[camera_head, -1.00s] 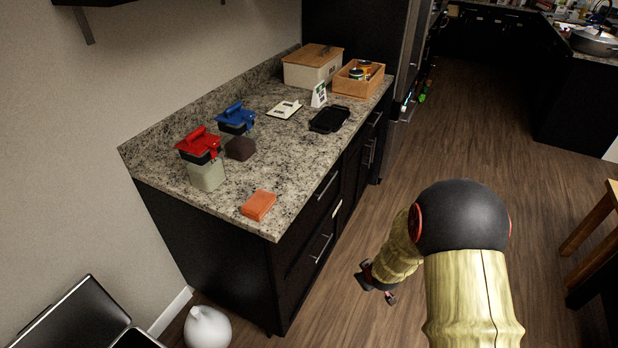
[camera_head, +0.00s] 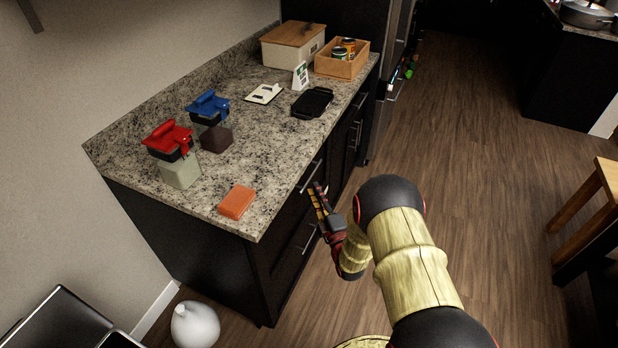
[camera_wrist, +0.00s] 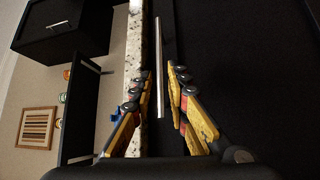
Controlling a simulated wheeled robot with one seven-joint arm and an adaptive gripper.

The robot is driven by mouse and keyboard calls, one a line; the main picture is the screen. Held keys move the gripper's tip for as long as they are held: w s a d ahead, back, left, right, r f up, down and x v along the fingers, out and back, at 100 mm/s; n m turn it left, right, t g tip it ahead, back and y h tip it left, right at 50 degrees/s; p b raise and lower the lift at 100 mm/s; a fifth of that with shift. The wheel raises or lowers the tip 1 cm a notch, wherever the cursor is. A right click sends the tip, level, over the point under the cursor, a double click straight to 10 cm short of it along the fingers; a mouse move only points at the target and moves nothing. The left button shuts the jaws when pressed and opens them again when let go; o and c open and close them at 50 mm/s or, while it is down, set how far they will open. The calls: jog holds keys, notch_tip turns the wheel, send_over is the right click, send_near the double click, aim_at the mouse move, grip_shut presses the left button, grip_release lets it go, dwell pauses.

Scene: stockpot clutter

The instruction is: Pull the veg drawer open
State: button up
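The black cabinet under the granite counter has an upper drawer with a bar handle (camera_head: 311,176) and a lower front with another bar handle (camera_head: 309,238). I cannot read any label that tells which is the veg drawer. My gripper (camera_head: 317,190) is raised in front of the cabinet, close to the upper handle. In the wrist view my gripper (camera_wrist: 160,76) is open, its fingers on either side of a long metal handle (camera_wrist: 159,60). The fingers look apart from the bar. The drawer fronts look closed, and my gripper hides part of them.
On the granite counter (camera_head: 262,150) stand red-lidded (camera_head: 175,160) and blue-lidded (camera_head: 212,110) containers, an orange block (camera_head: 236,202), a black tray (camera_head: 312,102) and a wooden crate (camera_head: 343,62). A white vase (camera_head: 195,325) stands on the floor. A wooden stool (camera_head: 590,205) is at right.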

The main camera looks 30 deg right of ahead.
aim_at(310, 176)
jog(key=w, duration=0.2)
jog(key=w+b, duration=0.1)
jog(key=w, duration=0.1)
jog(key=w+d+r, duration=0.1)
jog(key=w, duration=0.1)
jog(key=shift+w+b, duration=0.25)
jog(key=shift+b, duration=0.05)
jog(key=shift+c, duration=0.9)
grip_shut()
jog(key=shift+f, duration=0.1)
